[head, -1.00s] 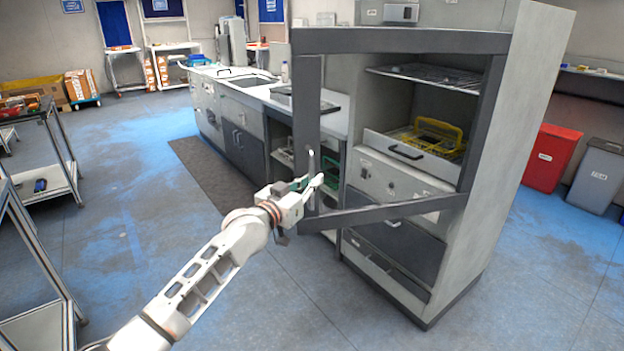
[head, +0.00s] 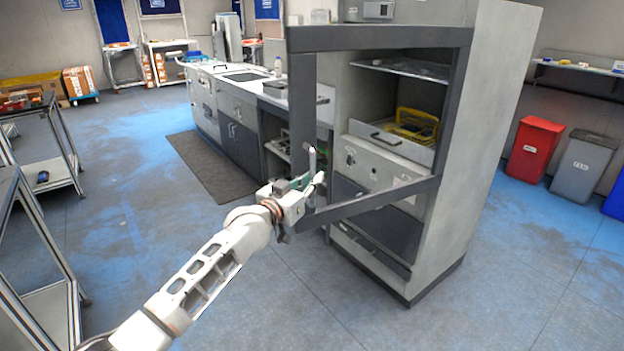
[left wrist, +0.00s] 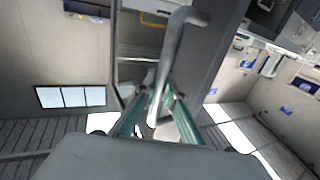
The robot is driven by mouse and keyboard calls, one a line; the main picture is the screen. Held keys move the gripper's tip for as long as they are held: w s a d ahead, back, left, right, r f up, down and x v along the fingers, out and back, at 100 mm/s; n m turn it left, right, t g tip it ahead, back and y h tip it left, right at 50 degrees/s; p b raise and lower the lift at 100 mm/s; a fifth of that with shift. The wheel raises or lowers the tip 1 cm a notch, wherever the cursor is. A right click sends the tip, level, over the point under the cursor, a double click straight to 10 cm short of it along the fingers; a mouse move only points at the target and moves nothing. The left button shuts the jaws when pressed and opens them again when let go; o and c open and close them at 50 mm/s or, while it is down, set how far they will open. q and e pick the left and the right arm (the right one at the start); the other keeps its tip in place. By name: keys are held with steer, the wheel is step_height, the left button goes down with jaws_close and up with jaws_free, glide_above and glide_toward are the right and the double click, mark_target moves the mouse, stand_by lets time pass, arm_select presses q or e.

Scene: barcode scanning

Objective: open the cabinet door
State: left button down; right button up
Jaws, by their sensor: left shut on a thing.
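The cabinet (head: 484,150) is a tall light-grey unit. Its door (head: 302,100) is a dark grey frame with a see-through middle, standing partly open and swung out toward me, with its hinge side at the right. A pale vertical bar handle (head: 312,160) is on the door's left upright. My left gripper (head: 314,182) is shut on this handle. In the left wrist view the handle (left wrist: 174,45) runs down between the green-padded fingers (left wrist: 155,112), beside the grey door frame (left wrist: 207,55). My right gripper is not in view.
Inside the cabinet are a wire shelf (head: 405,70) and a yellow rack (head: 415,125). A counter with a sink (head: 245,77) runs behind the door. A red bin (head: 535,148) and a grey bin (head: 584,163) stand right. Carts (head: 50,150) stand left. The floor between is clear.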

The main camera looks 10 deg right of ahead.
arm_select(q)
steer(key=shift+s, duration=0.1)
stand_by(0.3)
steer(key=c, duration=2.1)
jaws_free()
steer(key=shift+d, duration=0.1)
steer(key=v, duration=1.2)
